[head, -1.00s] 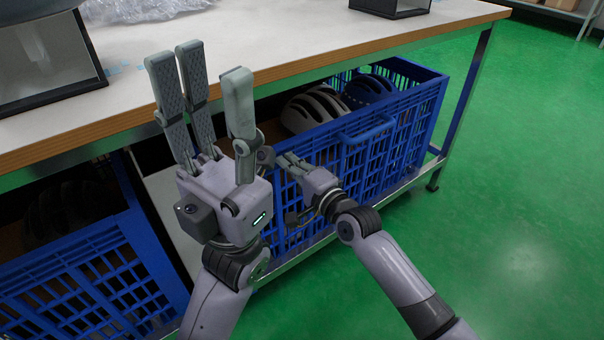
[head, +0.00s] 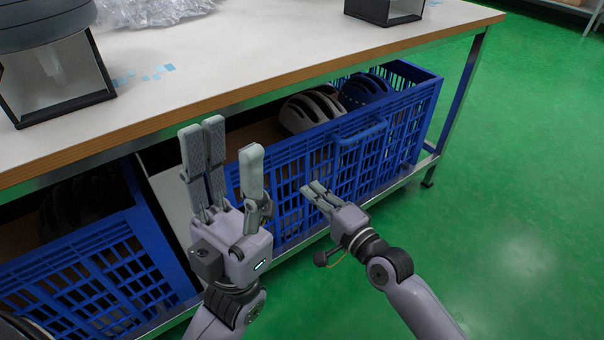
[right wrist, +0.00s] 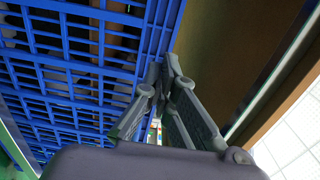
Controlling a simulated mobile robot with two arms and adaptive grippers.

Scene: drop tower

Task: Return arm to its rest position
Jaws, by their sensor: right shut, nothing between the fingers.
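My left gripper (head: 228,140) is open and empty, with its grey fingers pointing up and spread apart. In the head view it stands in front of the table edge and the left end of a blue crate. My right gripper (head: 312,190) is shut and empty, in front of the blue crate's lower side. In the right wrist view its fingers (right wrist: 168,70) are together, with crate lattice behind them and to the left. I cannot tell from this view whether the fingertips touch the crate.
The blue crate (head: 408,120) holds helmets (head: 310,108) on the shelf under the white table (head: 270,45). Another blue crate (head: 90,280) is at lower left. A dark-framed box (head: 60,80) and clear plastic wrap (head: 150,10) are on the table. Green floor (head: 520,200) is clear at right.

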